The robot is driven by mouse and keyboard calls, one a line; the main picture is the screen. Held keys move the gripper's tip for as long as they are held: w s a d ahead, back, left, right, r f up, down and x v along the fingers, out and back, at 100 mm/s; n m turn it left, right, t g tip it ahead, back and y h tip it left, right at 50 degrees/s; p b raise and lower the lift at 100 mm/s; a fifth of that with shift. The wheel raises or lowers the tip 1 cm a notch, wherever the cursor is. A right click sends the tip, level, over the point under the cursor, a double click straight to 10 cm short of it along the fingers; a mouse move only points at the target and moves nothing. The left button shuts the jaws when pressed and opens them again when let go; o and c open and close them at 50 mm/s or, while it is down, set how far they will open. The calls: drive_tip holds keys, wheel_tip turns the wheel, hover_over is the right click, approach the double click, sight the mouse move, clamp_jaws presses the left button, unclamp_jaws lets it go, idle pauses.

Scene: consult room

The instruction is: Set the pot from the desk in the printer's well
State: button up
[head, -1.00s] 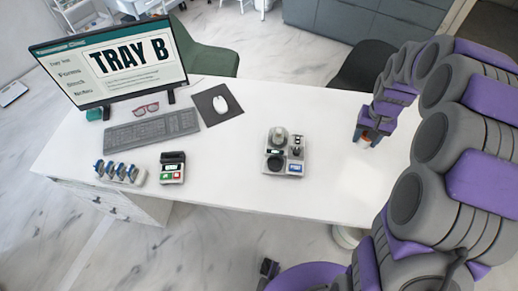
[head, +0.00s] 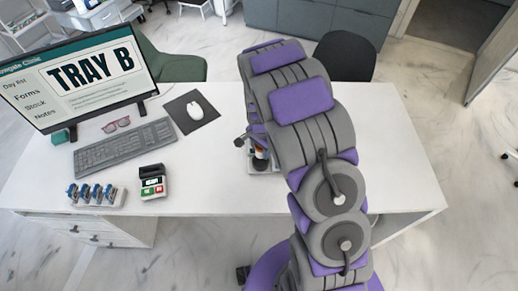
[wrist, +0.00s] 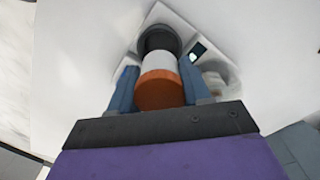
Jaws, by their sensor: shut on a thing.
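The pot (wrist: 160,92) is a small cylinder with an orange end and a white band. My gripper (wrist: 158,72) is shut on it, one blue-grey finger on each side. In the wrist view the printer (wrist: 182,17) is a pale grey unit beyond the pot, with a dark round part (wrist: 157,38) right at the pot's far end. I cannot tell whether that part is the well or whether the pot touches it. In the head view my arm covers most of the printer (head: 263,171), and the gripper is over it.
The desk's right end is clear.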

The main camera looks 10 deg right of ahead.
drive_tip(key=shift+f+b, duration=0.9)
drive_tip(key=shift+f, duration=0.95)
drive_tip(key=shift+r+p, duration=0.1)
drive_tip(key=shift+p, duration=0.2)
drive_tip(key=shift+f+p, duration=0.3)
drive_tip(key=shift+f, duration=0.45)
idle(0.8)
